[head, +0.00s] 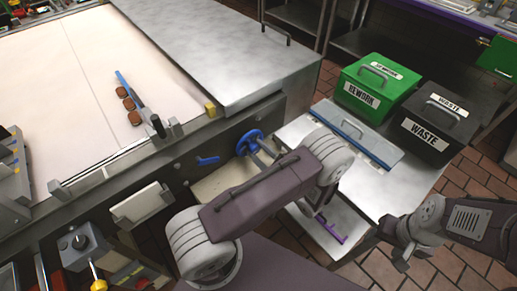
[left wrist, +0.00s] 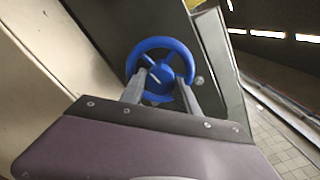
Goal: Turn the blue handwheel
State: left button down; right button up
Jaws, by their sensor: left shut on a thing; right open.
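The blue handwheel (head: 249,142) is on the front side of the machine, below the metal cover. It also shows in the left wrist view (left wrist: 166,43), with its round rim, spokes and hub. My left gripper (left wrist: 160,80) reaches the wheel and is shut on it, one finger on each side of the lower hub area. The fingers stand apart with part of the wheel between them; the exact contact is hard to see. In the head view my left arm hides most of that gripper. My right gripper (head: 398,252) is open and empty at the lower right, away from the wheel.
A small blue lever (head: 207,161) is left of the wheel. A green REWORK bin (head: 376,87) and a black WASTE bin (head: 437,118) stand on a side table at right. A white belt (head: 60,90) carries several brown cookies beside a blue bar. Tiled floor lies below.

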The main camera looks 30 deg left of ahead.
pick_arm(q)
jog(key=m+p, duration=0.1)
jog(key=m, duration=0.2)
jog(key=shift+m, duration=0.4)
jog(key=m+p, duration=0.1)
jog(key=m, duration=0.2)
jog(key=shift+m, duration=0.3)
jog(key=m+p, duration=0.1)
jog(key=m, duration=0.2)
jog(key=shift+s+m, duration=0.1)
jog(key=shift+m, duration=0.2)
jog(key=shift+f+m+p, duration=0.1)
jog(key=shift+m+p, duration=0.35)
jog(key=shift+m, duration=1.15)
jog(key=shift+m, duration=0.3)
jog(key=c, duration=0.9)
grip_release()
